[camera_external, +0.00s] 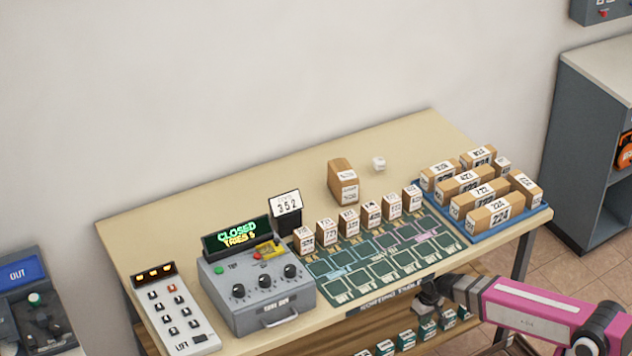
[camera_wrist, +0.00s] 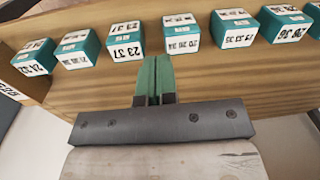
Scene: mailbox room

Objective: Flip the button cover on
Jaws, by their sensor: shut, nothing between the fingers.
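A grey console box (camera_external: 262,301) stands on the left half of the table, with a lit display reading "CLOSED" on top. A yellow cover (camera_external: 269,248) sits at the right of its top panel, near a red button (camera_external: 257,256). I cannot tell whether the cover is up or down. My gripper (camera_external: 428,291) is at the table's front edge, well to the right of the console and apart from it. In the wrist view my gripper (camera_wrist: 154,62) is shut and empty, with its fingers together. The wrist view does not show the console or cover.
A white keypad (camera_external: 176,311) stands left of the console. A green sorting mat (camera_external: 345,289) with small boxes behind it lies to the right. A blue tray (camera_external: 488,234) holds several parcels. Teal-and-white boxes (camera_wrist: 182,32) line a wooden shelf below the tabletop.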

